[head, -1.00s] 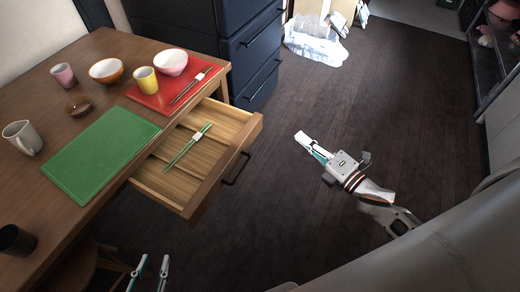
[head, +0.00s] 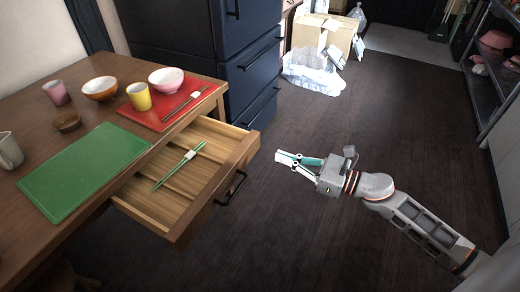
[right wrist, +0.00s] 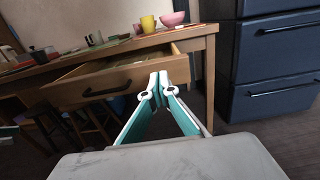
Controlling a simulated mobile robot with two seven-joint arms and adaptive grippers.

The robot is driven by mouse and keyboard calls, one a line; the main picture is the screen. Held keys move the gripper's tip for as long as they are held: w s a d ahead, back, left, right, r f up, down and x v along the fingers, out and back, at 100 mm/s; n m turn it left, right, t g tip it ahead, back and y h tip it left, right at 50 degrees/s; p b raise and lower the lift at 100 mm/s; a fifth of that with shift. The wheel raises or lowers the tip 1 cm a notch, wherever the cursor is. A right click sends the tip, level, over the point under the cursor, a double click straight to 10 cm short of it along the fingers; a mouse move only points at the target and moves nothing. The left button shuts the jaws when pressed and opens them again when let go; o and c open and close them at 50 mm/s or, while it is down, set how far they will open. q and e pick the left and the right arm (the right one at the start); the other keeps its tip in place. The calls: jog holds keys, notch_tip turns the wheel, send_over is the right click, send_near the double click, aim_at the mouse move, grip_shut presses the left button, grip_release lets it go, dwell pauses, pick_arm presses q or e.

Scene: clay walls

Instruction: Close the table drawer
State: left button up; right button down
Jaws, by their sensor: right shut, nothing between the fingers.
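The table drawer (head: 188,180) stands open, pulled well out from the wooden table (head: 84,137). Its dark handle (head: 231,188) is on the front panel. Green chopsticks (head: 178,167) with a white band lie inside. My right gripper (head: 278,157) is shut and empty, to the right of the drawer front and apart from it, pointing left. In the right wrist view, the right gripper (right wrist: 158,80) points toward the drawer front (right wrist: 115,83), with the handle (right wrist: 107,90) left of the fingertips. My left gripper is not in view.
A green mat (head: 85,168), a red mat (head: 166,107), bowls and cups sit on the tabletop. A dark blue cabinet (head: 252,70) stands behind the table. Cardboard boxes (head: 325,36) and a plastic bag (head: 312,71) lie at the back. The dark floor right of the drawer is clear.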

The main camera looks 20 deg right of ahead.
aim_at(250, 146)
jog(key=x, duration=0.6)
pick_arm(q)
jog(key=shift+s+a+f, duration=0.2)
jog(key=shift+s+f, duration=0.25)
pick_arm(e)
jog(key=shift+x, duration=0.85)
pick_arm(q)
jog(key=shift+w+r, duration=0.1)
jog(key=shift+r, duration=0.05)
pick_arm(e)
jog(key=shift+a, duration=0.1)
